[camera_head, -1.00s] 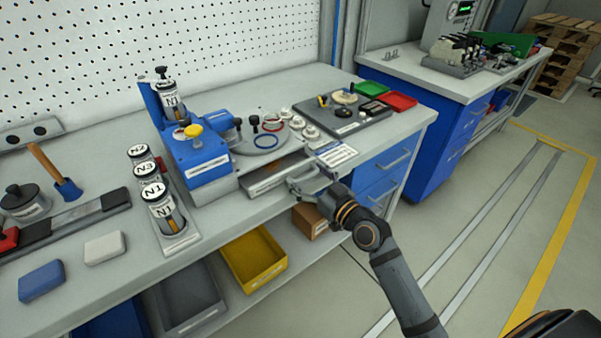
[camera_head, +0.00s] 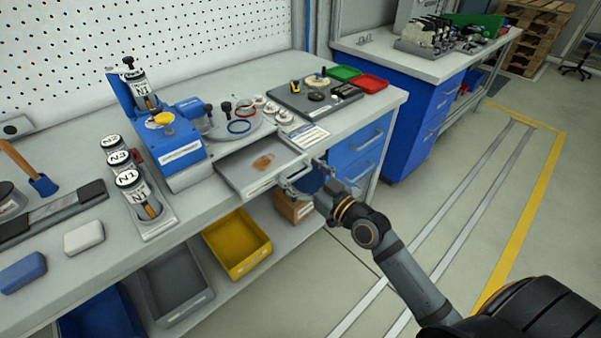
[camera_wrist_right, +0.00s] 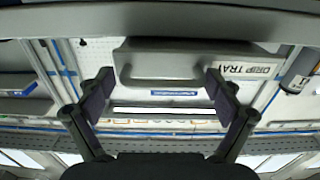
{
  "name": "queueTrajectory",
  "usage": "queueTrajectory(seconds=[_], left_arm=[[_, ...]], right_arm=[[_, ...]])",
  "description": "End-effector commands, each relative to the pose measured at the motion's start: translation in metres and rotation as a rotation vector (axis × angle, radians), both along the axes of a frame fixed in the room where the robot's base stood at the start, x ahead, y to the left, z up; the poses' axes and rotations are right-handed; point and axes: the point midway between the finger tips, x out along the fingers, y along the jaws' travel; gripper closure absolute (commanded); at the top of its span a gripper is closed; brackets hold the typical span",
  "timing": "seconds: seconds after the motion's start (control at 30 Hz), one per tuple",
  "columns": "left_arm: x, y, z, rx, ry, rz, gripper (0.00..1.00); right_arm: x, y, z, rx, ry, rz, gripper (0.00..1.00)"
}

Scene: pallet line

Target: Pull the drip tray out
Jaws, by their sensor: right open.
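The drip tray (camera_head: 240,177) is a flat grey tray sticking out from under the round plate of the blue machine (camera_head: 178,150), past the bench's front edge. A brown stain (camera_head: 263,162) shows on its floor. In the right wrist view, its front (camera_wrist_right: 200,52) carries a "DRIP TRAY" label and a grey handle (camera_wrist_right: 160,72). My right gripper (camera_head: 305,178) is at the tray's front right end. Its two fingers (camera_wrist_right: 158,84) are spread apart on either side of the handle, with a gap to it. My left gripper is out of view.
Canisters (camera_head: 133,188) stand in a holder left of the machine. A yellow bin (camera_head: 238,244) and a grey bin (camera_head: 175,285) sit on the shelf below. A brown box (camera_head: 294,208) is under the tray. The floor right of the bench is clear.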

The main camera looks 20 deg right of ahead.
Motion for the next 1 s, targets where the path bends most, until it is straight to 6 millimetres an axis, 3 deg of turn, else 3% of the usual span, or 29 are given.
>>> queueTrajectory(seconds=[0.23,0.6,0.77,1.0], left_arm=[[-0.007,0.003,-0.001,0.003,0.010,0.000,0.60],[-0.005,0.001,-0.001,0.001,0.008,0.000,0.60],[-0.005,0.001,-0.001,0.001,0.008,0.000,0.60],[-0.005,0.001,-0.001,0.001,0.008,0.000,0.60]], right_arm=[[0.000,0.000,0.015,-0.003,-0.001,0.004,0.08],[0.000,-0.001,0.087,-0.007,-0.006,0.002,0.08],[0.000,-0.001,0.099,-0.002,-0.003,0.000,0.08],[0.000,-0.001,0.100,0.001,-0.001,-0.001,0.08]])
